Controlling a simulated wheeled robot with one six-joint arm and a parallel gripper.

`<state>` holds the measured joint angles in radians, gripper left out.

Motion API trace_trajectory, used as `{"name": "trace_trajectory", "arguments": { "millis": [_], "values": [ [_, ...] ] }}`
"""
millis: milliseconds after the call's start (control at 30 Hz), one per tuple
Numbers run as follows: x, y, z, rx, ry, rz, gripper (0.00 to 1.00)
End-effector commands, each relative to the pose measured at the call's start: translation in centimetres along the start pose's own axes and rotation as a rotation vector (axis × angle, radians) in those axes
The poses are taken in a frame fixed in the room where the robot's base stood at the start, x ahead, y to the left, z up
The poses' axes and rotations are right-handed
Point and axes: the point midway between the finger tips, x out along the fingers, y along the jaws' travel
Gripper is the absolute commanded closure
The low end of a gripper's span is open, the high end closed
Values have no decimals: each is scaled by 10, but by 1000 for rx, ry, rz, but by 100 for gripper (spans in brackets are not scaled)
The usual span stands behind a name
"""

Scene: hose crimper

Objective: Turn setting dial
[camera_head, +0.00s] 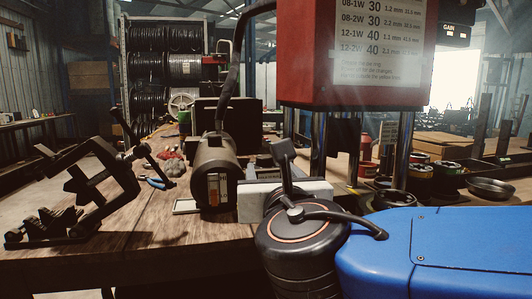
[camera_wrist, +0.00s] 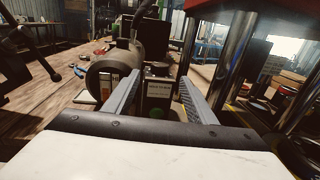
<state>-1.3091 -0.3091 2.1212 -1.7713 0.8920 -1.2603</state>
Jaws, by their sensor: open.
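The red crimper head (camera_head: 350,95) with a settings chart (camera_head: 385,40) fills the upper right of the head view. In the wrist view my gripper (camera_wrist: 160,92) is open, with two grey fingers apart and nothing between their tips. Beyond the fingers, in the gap, is a dark panel with a white label (camera_wrist: 158,90) and a green round spot (camera_wrist: 157,113). I cannot make out the setting dial for certain in either view. In the head view my arm hides part of the area in front of the crimper, and I cannot make out the fingers there.
A grey motor (camera_head: 215,170) sits left of the crimper on the wooden bench (camera_head: 130,240); it also shows in the wrist view (camera_wrist: 112,72). Chrome columns (camera_head: 402,150) stand under the red head. A black clamp-like stand (camera_head: 90,190) is at left. A metal bowl (camera_head: 490,188) is at right.

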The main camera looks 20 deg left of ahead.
Motion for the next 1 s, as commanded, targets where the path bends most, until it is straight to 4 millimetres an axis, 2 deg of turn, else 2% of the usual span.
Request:
{"name": "trace_trajectory", "arguments": {
  "millis": [700, 1000],
  "values": [
    [120, -1, -1, 1, 2, -2, 49],
    [151, -1, 0, 2, 1, -1, 49]
  ]
}}
